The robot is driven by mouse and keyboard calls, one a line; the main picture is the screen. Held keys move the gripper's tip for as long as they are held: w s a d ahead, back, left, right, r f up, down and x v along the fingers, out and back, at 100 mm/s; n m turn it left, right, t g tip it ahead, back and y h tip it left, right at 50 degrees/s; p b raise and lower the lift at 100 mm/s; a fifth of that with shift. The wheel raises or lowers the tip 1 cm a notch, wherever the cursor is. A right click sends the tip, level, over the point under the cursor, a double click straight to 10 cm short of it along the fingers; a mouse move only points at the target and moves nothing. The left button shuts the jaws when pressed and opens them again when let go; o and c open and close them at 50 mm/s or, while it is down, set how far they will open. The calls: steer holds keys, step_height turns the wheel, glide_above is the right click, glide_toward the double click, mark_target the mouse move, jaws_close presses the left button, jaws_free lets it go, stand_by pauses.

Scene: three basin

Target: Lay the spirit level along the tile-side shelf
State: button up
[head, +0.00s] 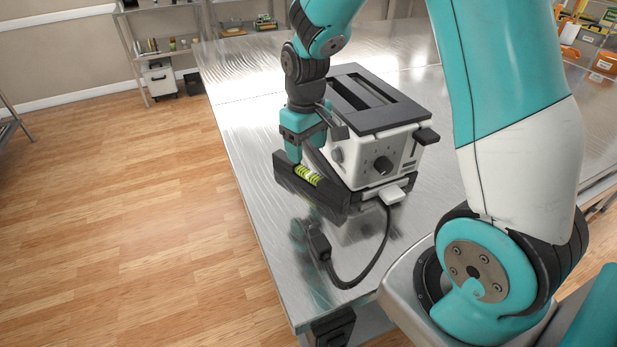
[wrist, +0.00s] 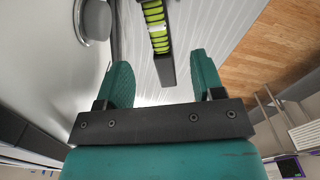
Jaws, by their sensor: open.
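The spirit level (head: 325,196) is a dark bar with a yellow-green vial, slanting across the metal table just in front of the toaster. My gripper (head: 295,156) is above and behind it near its left end, and hides part of it. In the wrist view the level (wrist: 157,32) runs away from me, with its near end in line with the gap between the fingers. There my gripper (wrist: 160,65) is open, its teal fingers spread apart with nothing pinched. I cannot tell which shelf is the tile-side one.
A white toaster (head: 362,158) with a black top stands right behind the level. A black plug (head: 319,243) and its cord lie on the metal table (head: 248,150) in front. A shelf unit (head: 130,45) stands at the back left. Wooden floor is clear at left.

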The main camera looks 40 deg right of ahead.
mark_target(308, 171)
step_height(308, 171, down, 4)
steer(key=shift+r, duration=0.1)
steer(key=shift+s+d+f+p, duration=0.1)
steer(key=shift+f+p, duration=0.35)
steer(key=shift+f, duration=0.9)
steer(key=shift+s+d+f+p, duration=0.1)
steer(key=shift+f+p, duration=0.3)
steer(key=shift+f, duration=0.95)
steer(key=shift+c, duration=0.4)
steer(key=c, duration=1.1)
steer(key=shift+o, duration=0.2)
steer(key=shift+r, duration=0.15)
step_height(308, 171, up, 20)
steer(key=b, duration=0.1)
